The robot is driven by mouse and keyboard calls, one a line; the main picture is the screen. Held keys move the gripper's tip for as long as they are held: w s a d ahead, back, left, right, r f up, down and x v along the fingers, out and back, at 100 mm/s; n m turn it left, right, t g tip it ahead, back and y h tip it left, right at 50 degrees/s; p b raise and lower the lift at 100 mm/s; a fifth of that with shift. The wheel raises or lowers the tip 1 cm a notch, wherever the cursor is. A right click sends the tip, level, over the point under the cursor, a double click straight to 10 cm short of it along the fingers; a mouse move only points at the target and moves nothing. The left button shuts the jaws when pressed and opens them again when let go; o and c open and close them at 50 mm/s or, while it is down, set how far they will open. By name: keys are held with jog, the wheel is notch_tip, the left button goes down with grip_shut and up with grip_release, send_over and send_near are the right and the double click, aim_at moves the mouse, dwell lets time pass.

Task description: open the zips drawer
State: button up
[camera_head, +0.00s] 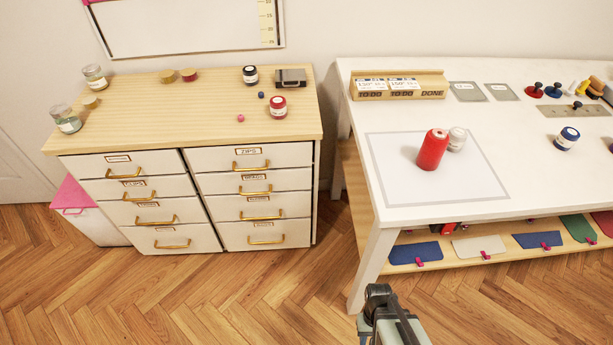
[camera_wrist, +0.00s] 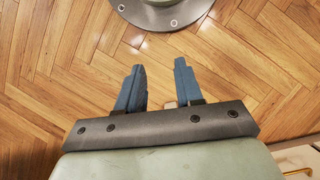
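The zips drawer (camera_head: 225,158) is the top drawer in the right column of the white cabinet, with a "ZIPS" label (camera_head: 248,151) and a brass handle (camera_head: 251,167). Its front looks flush with the cabinet, so it appears shut. My gripper (camera_wrist: 159,66) is open and empty in the wrist view, its two blue fingers apart above the wood floor. In the head view part of my arm shows at the bottom, right of the cabinet and well away from the drawer. The fingertips cannot be made out there.
The cabinet's wooden top (camera_head: 190,105) carries jars, spools and small items. A white table (camera_head: 345,110) stands to the right with a red spool (camera_head: 432,150) on it. A white bin (camera_head: 95,222) is left of the cabinet. The floor (camera_head: 240,295) before the cabinet is clear.

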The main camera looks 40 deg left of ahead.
jog(key=s+a+r+n+t+y, duration=0.1)
jog(key=s+a+r+n+t, duration=0.3)
jog(key=a, duration=0.9)
jog(key=s+a+r+n+t+y, duration=0.1)
jog(key=s+a+r+n+t, duration=0.3)
jog(key=a, duration=0.8)
jog(key=s+a+r+n+t+y, duration=0.1)
jog(key=s+a+r+n+t, duration=0.15)
jog(key=a+r, duration=0.7)
jog(key=n+t+y, duration=0.5)
jog(key=t+y, duration=0.1)
jog(key=t, duration=0.2)
send_near(248, 170)
jog(key=x, duration=0.9)
jog(key=shift+f, duration=0.1)
jog(key=shift+c, duration=0.3)
grip_shut()
